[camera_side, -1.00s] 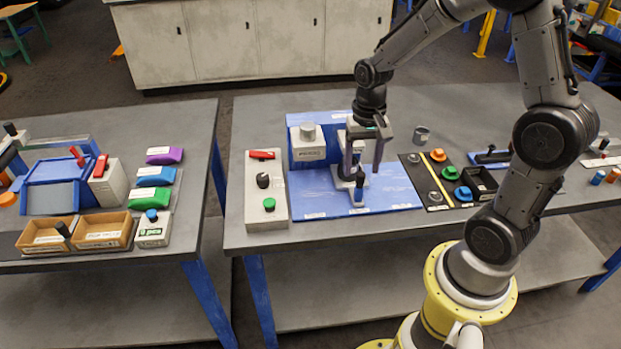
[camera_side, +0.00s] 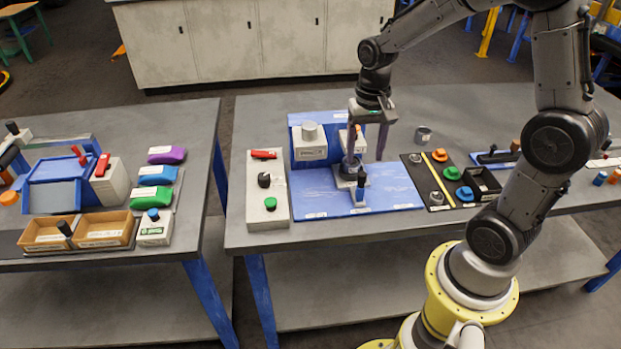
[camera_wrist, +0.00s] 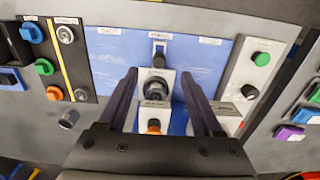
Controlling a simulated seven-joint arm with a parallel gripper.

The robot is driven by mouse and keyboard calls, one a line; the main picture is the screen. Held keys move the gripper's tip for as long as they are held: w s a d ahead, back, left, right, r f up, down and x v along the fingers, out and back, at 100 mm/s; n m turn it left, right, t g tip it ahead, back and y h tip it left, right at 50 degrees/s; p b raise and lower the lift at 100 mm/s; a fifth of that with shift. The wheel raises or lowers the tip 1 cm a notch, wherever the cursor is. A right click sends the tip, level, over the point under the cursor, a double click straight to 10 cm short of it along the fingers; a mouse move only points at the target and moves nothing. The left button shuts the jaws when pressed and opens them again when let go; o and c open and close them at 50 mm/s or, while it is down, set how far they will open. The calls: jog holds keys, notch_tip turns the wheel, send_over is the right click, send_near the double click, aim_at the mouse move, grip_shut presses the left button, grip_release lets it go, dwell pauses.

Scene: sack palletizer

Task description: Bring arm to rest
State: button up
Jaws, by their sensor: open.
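My gripper (camera_side: 367,140) is open and empty. In the side view it hangs, fingers down, above the blue base plate (camera_side: 395,187) at the grey-and-blue press machine (camera_side: 311,148). In the wrist view its two dark fingers (camera_wrist: 160,100) reach out on either side of the machine's round dark fitting (camera_wrist: 154,86), with an orange knob (camera_wrist: 153,128) below it. One finger hides part of the machine in the side view.
A control box (camera_side: 267,192) with a red switch and green button stands left of the plate. Right of it is a dark panel (camera_side: 437,196) with coloured knobs. A small grey cup (camera_side: 423,135) stands behind. The left table (camera_side: 200,200) holds coloured sacks and wooden bins.

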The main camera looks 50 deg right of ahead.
jog(key=a+r+n+t, duration=0.1)
jog(key=a+r+t, duration=0.15)
jog(key=r, duration=0.45)
jog(key=s+a+r+n+t, duration=0.1)
jog(key=s+a+r+n, duration=0.1)
jog(key=s, duration=0.5)
jog(key=s+a+r+n+t, duration=0.2)
jog(key=s+a+n, duration=0.2)
jog(key=s+n, duration=0.2)
jog(key=shift+s+a+r, duration=0.15)
jog(key=shift+s+a, duration=0.1)
jog(key=shift+s, duration=0.2)
